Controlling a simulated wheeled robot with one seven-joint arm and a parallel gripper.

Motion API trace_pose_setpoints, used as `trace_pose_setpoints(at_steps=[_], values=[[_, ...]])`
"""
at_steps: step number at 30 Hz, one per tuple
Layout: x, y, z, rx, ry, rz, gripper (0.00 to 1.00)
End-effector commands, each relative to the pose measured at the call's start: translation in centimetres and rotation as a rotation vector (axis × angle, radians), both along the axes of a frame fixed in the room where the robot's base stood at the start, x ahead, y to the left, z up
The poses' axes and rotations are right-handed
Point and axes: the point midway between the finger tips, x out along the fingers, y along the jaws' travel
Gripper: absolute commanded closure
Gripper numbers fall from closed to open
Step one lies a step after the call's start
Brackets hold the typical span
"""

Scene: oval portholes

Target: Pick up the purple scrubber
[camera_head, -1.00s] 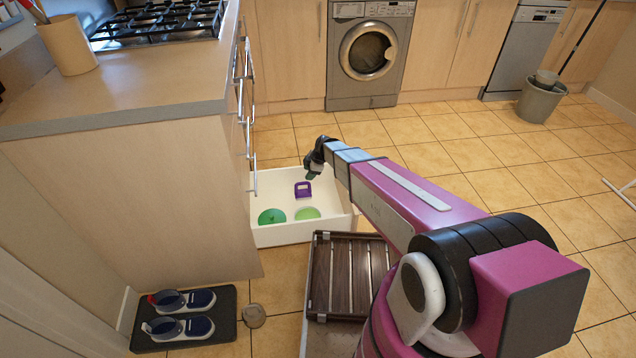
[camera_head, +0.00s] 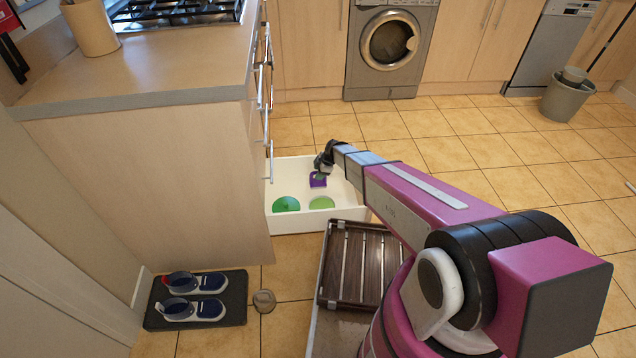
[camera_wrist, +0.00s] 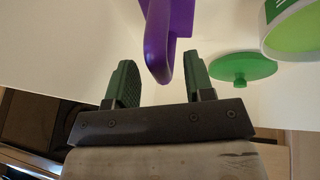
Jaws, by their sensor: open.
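The purple scrubber (camera_head: 318,181) lies in the open white drawer (camera_head: 294,221), close beside my gripper (camera_head: 322,172) in the head view. In the wrist view the scrubber (camera_wrist: 157,40) hangs into the picture from the top, and its rounded purple end lies between the two green fingers of my gripper (camera_wrist: 160,82). The fingers are apart, with a gap on each side of the purple part. I cannot tell whether either finger touches it. The upper part of the scrubber is cut off by the wrist picture's edge.
A dark green lid-like disc (camera_head: 286,204) and a light green round item (camera_head: 321,203) lie in the drawer, near the scrubber. The counter (camera_head: 150,75) stands left of the drawer. A dark slatted rack (camera_head: 355,265) and shoes on a mat (camera_head: 235,312) are nearer me.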

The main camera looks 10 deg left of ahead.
Motion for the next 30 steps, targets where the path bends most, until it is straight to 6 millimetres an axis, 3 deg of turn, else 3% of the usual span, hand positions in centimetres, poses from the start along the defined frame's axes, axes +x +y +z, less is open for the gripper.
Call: trace_pose_setpoints(at_steps=[3,10,14,15,25,30], values=[[0.1,0.6,-1.2,-0.001,0.002,0.001,0.52],[0.0,0.6,-1.2,0.001,0.002,0.000,0.52],[0.0,0.6,-1.2,0.001,0.002,0.000,0.94],[0.0,0.6,-1.2,0.000,0.001,-0.001,1.00],[0.0,0.6,-1.1,0.000,0.000,-0.001,1.00],[0.0,0.6,-0.1,0.000,0.000,-0.001,1.00]])
